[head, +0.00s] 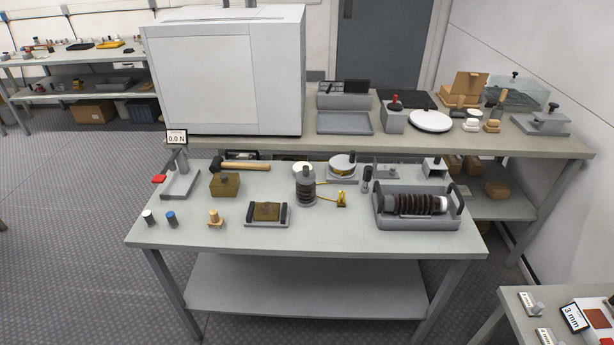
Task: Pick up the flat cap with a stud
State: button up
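No part labelled as the flat cap with a stud can be singled out with certainty at this size. One small tan piece (214,219) on the front table has a flat base with an upright stub. Two small cylinders, one grey-white (148,217) and one blue-topped (171,219), stand at the left front. My gripper is not in view.
The front table (330,246) also holds a hammer (245,166), a brown block (225,184), a ribbed insulator (305,188), and a grey tray (415,219) with a ribbed part. A large white cabinet (225,75) stands behind. The table's front strip is clear.

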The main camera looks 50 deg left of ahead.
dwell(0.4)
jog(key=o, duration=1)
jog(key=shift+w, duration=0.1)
